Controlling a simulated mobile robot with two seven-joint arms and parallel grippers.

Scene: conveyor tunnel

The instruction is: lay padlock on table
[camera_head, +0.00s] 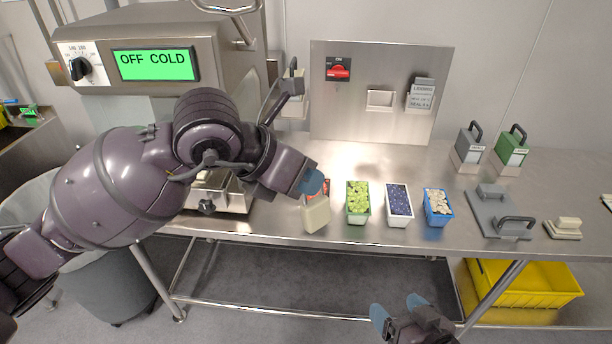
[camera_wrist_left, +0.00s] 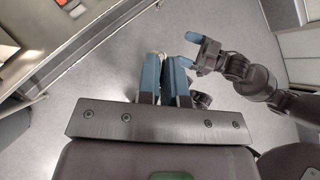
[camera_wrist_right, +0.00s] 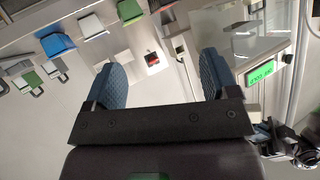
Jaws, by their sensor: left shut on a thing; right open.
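My left gripper (camera_head: 311,181) is low over the table's front part, in front of the machine. In the left wrist view its blue fingers (camera_wrist_left: 166,72) are close together. A small pale, shiny part, seemingly of the padlock (camera_wrist_left: 160,57), shows between the tips; the fingers hide most of it. My right gripper (camera_head: 400,312) is open and empty, in front of the table; its spread blue fingers also show in the right wrist view (camera_wrist_right: 160,80). The steel table (camera_head: 270,228) runs across the view.
A pale block (camera_head: 316,215) and a red item (camera_head: 322,187) lie close by my left gripper. Green (camera_head: 358,217), white (camera_head: 398,219) and blue (camera_head: 438,217) bins stand to its right. A grey hinged plate (camera_head: 492,212) lies further right. A yellow crate (camera_head: 535,285) is below.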

